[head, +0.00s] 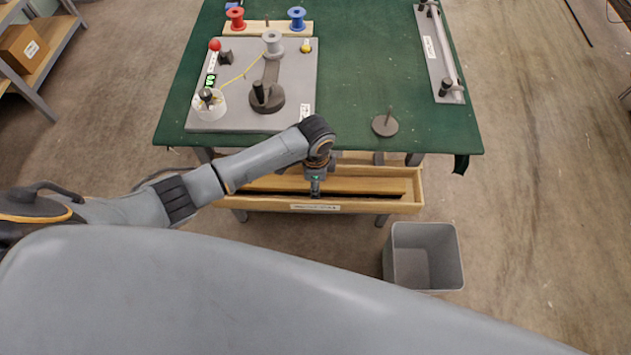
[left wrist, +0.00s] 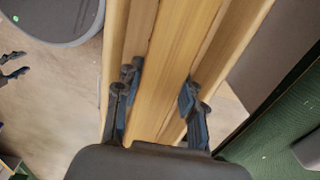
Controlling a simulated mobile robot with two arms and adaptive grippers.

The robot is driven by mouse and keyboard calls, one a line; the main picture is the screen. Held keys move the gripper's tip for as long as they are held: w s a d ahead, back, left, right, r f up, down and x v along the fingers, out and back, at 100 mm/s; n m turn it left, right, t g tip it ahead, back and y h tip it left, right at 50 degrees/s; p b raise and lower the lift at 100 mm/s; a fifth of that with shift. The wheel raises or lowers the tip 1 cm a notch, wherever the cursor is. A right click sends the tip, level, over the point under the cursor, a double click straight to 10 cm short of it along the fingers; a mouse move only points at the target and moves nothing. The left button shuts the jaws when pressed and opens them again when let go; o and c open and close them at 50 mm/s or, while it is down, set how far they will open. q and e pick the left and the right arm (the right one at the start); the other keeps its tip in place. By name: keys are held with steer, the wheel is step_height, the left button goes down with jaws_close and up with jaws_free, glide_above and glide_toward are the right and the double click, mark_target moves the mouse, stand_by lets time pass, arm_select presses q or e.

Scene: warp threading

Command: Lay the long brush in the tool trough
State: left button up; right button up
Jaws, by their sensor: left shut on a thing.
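The tool trough (head: 418,190) is a long, light wooden box along the table's front edge, with a label on its front wall. My left gripper (head: 316,190) reaches down into it near its middle. A long wooden strip with a dark band along it, seemingly the long brush (head: 374,186), lies lengthwise within the trough walls. In the left wrist view my left gripper (left wrist: 160,98) has its fingers on both sides of the brush's wooden back (left wrist: 160,70), shut on it. Whether the brush touches the trough floor is hidden. Two dark, parted fingers, apparently my right gripper (left wrist: 14,66), show empty at the left edge.
The green table (head: 365,60) carries a grey board (head: 230,120) with spools and a crank, a dark disc with a pin (head: 385,125), and a rail fixture (head: 438,60). A grey bin (head: 424,257) stands on the floor below the trough's right end. Shelving is at the left.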

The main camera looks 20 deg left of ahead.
arm_select(q)
steer(key=o, duration=0.8)
steer(key=shift+f, duration=0.1)
step_height(320, 180, up, 12)
steer(key=shift+r, duration=0.15)
